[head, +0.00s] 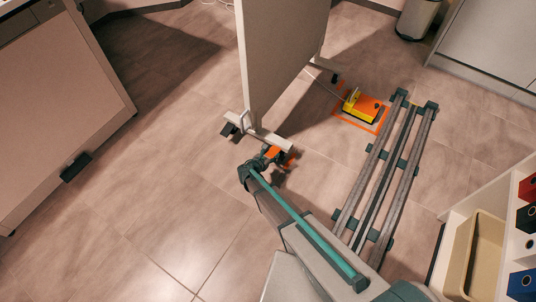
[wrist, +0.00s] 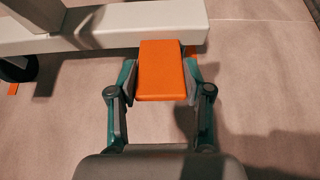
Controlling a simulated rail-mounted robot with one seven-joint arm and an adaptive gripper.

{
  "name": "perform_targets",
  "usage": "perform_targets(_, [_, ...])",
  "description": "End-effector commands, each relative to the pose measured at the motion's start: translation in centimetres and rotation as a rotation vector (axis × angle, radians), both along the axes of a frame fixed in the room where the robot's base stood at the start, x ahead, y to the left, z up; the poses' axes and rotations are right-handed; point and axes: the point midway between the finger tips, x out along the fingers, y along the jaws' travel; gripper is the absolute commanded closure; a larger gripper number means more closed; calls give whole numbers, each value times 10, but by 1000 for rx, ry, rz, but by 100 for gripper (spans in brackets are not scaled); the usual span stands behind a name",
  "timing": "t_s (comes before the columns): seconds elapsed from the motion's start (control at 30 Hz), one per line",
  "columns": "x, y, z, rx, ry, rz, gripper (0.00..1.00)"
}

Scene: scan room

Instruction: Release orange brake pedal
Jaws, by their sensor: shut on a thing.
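The orange brake pedal (wrist: 162,72) sits at the foot of the grey-white wheeled stand, against its base bar (wrist: 60,33). My gripper (wrist: 160,80) has its two fingers on either side of the pedal and is shut on it. In the head view, my gripper (head: 270,155) reaches the end of the base bar (head: 258,135), and a bit of the orange pedal (head: 286,158) shows beside it. The underside of the pedal is hidden.
The stand carries a tall panel (head: 278,60). A caster (wrist: 18,68) is at the left in the wrist view. A yellow and orange foot switch (head: 362,107) lies inside an orange floor outline. Floor rails (head: 385,165) run at the right.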

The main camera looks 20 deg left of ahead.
Motion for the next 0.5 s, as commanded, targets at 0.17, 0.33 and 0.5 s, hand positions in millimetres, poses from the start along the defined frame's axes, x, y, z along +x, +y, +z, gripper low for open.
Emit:
perform_targets(0.17, [-1,0,0,1,2,1,49])
perform_targets(0.33, [-1,0,0,1,1,1,25])
perform_targets(0.5, [0,0,0,0,0,1,25])
